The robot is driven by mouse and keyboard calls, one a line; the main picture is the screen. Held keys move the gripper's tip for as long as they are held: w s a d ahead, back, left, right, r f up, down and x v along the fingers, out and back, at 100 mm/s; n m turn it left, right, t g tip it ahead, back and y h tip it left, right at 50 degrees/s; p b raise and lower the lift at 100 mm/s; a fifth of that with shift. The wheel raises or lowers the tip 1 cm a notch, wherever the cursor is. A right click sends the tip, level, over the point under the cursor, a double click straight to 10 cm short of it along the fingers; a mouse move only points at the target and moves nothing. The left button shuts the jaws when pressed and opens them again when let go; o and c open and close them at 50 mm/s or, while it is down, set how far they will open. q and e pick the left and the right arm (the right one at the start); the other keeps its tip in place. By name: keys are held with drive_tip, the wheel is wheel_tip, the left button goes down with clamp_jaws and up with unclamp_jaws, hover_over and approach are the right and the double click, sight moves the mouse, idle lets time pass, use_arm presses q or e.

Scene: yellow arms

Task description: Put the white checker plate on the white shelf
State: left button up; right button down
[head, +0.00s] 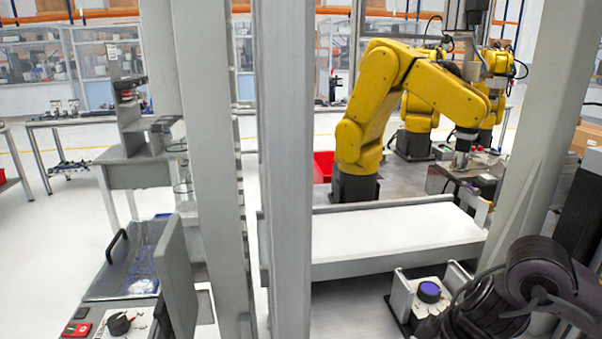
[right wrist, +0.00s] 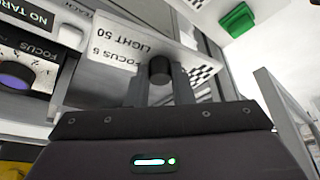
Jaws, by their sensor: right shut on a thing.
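The white checker plate (right wrist: 112,46) is in the right wrist view, with printed lettering and a black-and-white checker patch on its right. A black round knob stands on it. My right gripper (right wrist: 160,76) is shut on the plate by this knob. In the head view my dark right arm comes in at the lower right, but its gripper and the plate cannot be made out there. The white shelf (head: 395,236) is a long flat ledge in the middle, behind the grey posts, with its top bare. My left gripper is in neither view.
Thick grey posts (head: 285,170) stand before the shelf's left end. Another post (head: 540,130) leans at the right. A yellow robot arm (head: 380,90) stands behind the shelf. A box with a blue-purple knob (head: 429,291) is below it. A green block (right wrist: 237,20) shows in the wrist view.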

drive_tip(key=shift+n, duration=0.7)
drive_tip(key=a, duration=0.4)
drive_tip(key=shift+s+r, duration=0.2)
drive_tip(key=shift+r, duration=0.2)
drive_tip(key=shift+y, duration=0.3)
drive_tip(key=shift+f, duration=0.1)
